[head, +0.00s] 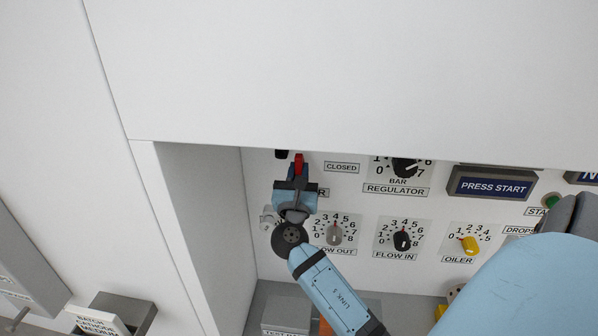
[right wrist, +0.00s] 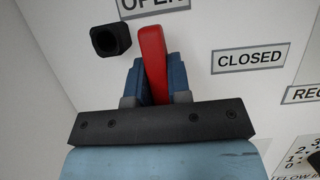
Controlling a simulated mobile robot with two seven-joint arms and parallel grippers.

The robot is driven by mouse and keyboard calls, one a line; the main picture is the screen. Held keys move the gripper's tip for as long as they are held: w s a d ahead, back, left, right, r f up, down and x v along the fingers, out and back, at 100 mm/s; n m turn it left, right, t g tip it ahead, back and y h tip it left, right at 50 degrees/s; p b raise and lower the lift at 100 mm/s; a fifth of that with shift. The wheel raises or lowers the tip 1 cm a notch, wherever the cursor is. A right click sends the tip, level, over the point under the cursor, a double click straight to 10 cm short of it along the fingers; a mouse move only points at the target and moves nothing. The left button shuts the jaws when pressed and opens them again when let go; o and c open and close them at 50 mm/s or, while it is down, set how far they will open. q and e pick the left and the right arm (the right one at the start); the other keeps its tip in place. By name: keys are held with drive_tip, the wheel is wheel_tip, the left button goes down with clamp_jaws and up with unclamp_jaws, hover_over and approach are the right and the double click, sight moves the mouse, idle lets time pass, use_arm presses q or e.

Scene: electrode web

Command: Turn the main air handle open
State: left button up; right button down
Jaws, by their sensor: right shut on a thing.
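The red main air handle (head: 299,161) is on the white panel at the left end of the recess. In the right wrist view the handle (right wrist: 152,50) points up, tilted slightly left, below the OPEN label (right wrist: 153,5). The CLOSED label (right wrist: 250,58) is to its right. My right gripper (head: 297,181) is shut on the handle, with a blue finger on each side of it (right wrist: 153,75). The handle's lower part is hidden between the fingers. My left gripper is not in view.
A black square fitting (right wrist: 110,39) sticks out left of the handle. The regulator knob (head: 405,167), flow out knob (head: 334,235), flow in knob (head: 402,240) and yellow oiler knob (head: 470,244) are to the right. The recess side wall (head: 205,220) stands close on the left.

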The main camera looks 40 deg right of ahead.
drive_tip(key=c, duration=1.2)
unclamp_jaws()
drive_tip(key=shift+r, duration=0.1)
drive_tip(key=shift+c, duration=0.2)
drive_tip(key=shift+o, duration=0.9)
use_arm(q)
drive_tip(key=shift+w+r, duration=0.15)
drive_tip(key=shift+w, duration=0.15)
use_arm(e)
drive_tip(key=shift+s+a+f, duration=0.2)
drive_tip(key=shift+a+f, duration=0.05)
drive_tip(key=shift+f, duration=0.15)
use_arm(q)
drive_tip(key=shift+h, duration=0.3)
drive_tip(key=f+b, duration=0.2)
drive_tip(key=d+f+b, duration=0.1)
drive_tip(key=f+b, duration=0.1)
drive_tip(key=b, duration=0.1)
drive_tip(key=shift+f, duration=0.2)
use_arm(e)
drive_tip(key=v, duration=1.3)
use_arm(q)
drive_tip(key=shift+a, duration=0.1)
use_arm(e)
drive_tip(key=shift+r, duration=0.1)
